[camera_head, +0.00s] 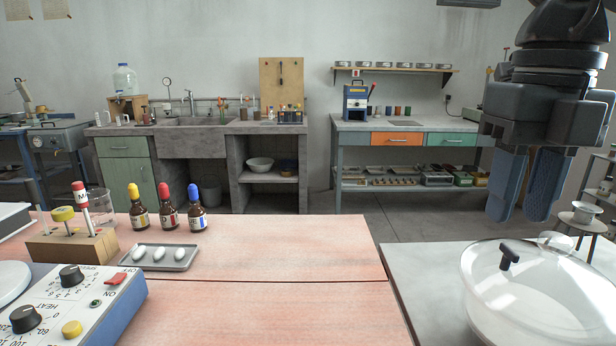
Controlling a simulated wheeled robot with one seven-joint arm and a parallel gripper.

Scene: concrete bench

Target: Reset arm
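My gripper (527,205) hangs at the upper right of the head view, fingers pointing down. Its two blue fingers are a little apart at the tips, with a narrow gap and nothing seen between them. It is raised above the white bench at the right and touches nothing that I can see. A clear glass desiccator with a black knob (508,256) stands below it.
On the reddish bench (300,310) are dropper bottles (168,212), a grey tray (172,262) with white stir bars, a wooden rack (72,246) and a hotplate (70,305). The bench's right half is clear. A small tripod (586,215) stands at far right.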

